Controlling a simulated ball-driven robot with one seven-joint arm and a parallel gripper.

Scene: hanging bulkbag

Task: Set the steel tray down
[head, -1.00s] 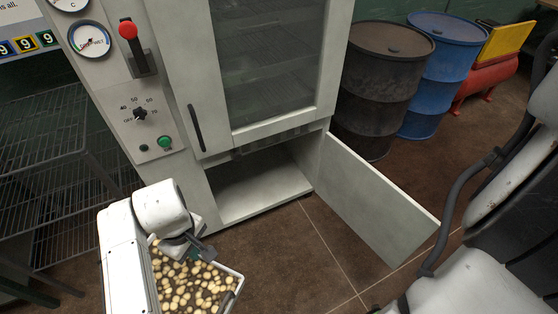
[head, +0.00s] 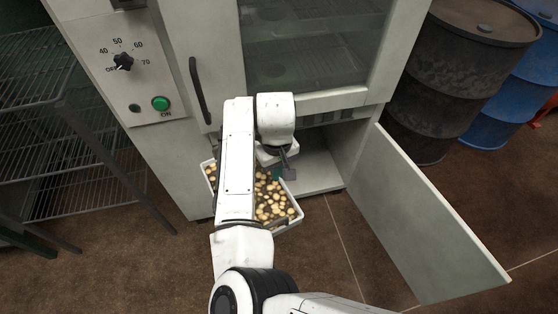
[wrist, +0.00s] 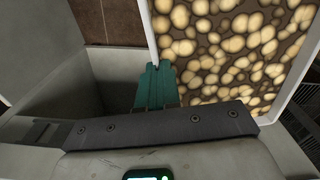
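The steel tray (head: 302,212) is pale-rimmed and full of small round yellowish and brown pieces. It is held in the air in front of the cabinet's open lower compartment (head: 318,172), and my arm hides its middle. In the wrist view the tray (wrist: 151,28) fills the upper right, with its rim at the teal fingers. My gripper (head: 278,173) is at the tray's edge; in the wrist view its teal fingers (wrist: 156,88) are close together on the rim. The exact contact at the fingertips is partly hidden.
The compartment's door (head: 425,225) stands swung open to the right. A wire rack (head: 85,165) stands at the left. A dark drum (head: 450,85) and a blue drum (head: 520,105) stand behind the door. The compartment floor looks bare where visible. Brown floor lies in front.

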